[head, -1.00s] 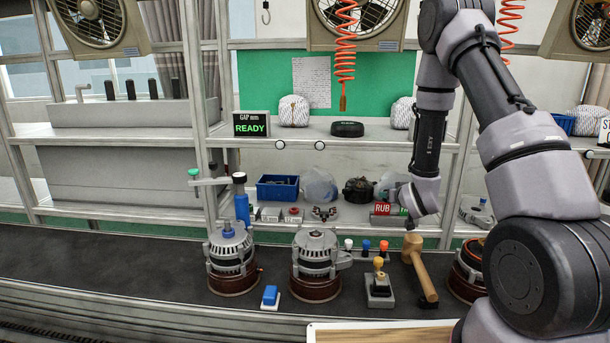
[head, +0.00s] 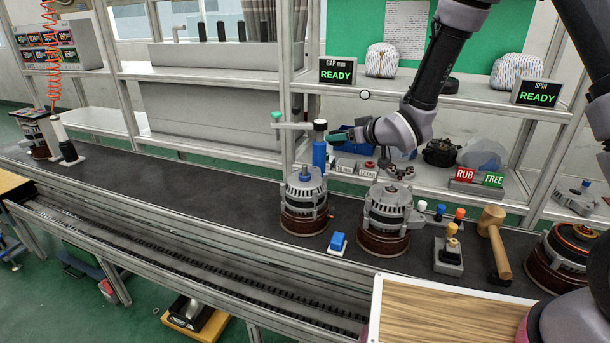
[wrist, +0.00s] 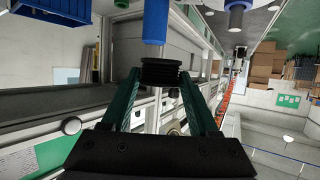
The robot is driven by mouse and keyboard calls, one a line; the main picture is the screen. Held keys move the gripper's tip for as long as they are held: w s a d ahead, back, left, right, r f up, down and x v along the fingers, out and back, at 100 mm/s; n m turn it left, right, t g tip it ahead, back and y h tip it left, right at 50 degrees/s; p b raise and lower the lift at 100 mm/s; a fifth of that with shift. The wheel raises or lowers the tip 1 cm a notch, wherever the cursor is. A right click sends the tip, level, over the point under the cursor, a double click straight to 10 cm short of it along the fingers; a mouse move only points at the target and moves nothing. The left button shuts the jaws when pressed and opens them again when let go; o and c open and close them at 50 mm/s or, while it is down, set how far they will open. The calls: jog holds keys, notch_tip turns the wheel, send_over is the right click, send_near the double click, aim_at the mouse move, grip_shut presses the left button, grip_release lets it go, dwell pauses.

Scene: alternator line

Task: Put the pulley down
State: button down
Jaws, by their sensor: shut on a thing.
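The pulley (wrist: 161,71) is a dark ribbed disc, held between the green fingers of my gripper (wrist: 158,80) in the wrist view. In the head view my gripper (head: 343,136) is at shelf height, close to the blue cylinder (head: 319,148) of a small press. I cannot make out the pulley there. Below and to the left, an alternator (head: 304,196) with a blue knob on top stands on a brown round base. A second alternator (head: 386,208) stands to its right, below my arm.
A blue button block (head: 337,241), a yellow-knobbed fixture (head: 451,248) and a mallet (head: 494,236) are on the dark bench. The shelf holds a RUB/FREE sign (head: 477,178) and parts. The bench (head: 190,195) to the left is mostly clear.

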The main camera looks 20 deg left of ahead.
aim_at(306, 167)
jog(key=s+a+r+n+g+y, duration=0.1)
jog(key=s+a+r+n+g, duration=0.1)
jog(key=s+a, duration=0.4)
jog(key=shift+s+a+y, duration=0.2)
jog(key=shift+a+y, duration=0.2)
jog(key=shift+a, duration=0.55)
notch_tip(306, 167, down, 10)
jog(key=shift+r, duration=0.1)
jog(key=shift+c, duration=0.7)
grip_release()
